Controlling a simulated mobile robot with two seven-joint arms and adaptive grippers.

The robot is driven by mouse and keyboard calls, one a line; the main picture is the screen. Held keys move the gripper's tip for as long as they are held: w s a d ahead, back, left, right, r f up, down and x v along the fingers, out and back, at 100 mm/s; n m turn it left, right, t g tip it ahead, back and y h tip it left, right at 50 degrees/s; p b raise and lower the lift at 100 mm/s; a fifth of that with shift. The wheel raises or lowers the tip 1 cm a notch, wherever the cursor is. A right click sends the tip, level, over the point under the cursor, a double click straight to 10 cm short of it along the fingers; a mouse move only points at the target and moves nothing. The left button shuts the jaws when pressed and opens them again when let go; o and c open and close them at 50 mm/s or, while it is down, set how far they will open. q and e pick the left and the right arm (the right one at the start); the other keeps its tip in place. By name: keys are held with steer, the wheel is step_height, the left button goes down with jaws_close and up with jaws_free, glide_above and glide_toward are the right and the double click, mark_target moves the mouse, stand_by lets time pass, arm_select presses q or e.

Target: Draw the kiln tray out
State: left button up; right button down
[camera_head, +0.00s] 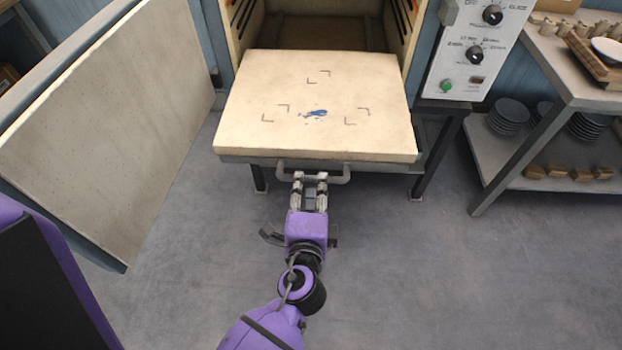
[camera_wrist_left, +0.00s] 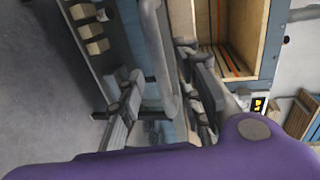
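The kiln tray (camera_head: 380,131) is a thick cream slab with dark corner marks and a blue smear, standing out in front of the kiln's open mouth (camera_head: 310,30). A grey bar handle (camera_head: 341,176) runs along its front edge. The handle bar also shows in the left wrist view (camera_wrist_left: 158,50). My left gripper (camera_head: 310,178) is at the handle. In the wrist view its fingers are spread, one on each side of the bar, with a gap on at least one side. My right gripper is not in view.
The kiln door (camera_head: 110,130) stands swung open on the left. The control panel (camera_head: 478,50) is right of the mouth. A shelf table (camera_head: 575,85) with bowls and small blocks stands at the right. The floor (camera_head: 420,270) before the tray is clear.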

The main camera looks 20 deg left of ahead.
arm_select(q)
steer(key=v, duration=0.3)
steer(key=shift+s+r, duration=0.1)
steer(key=shift+s, duration=0.2)
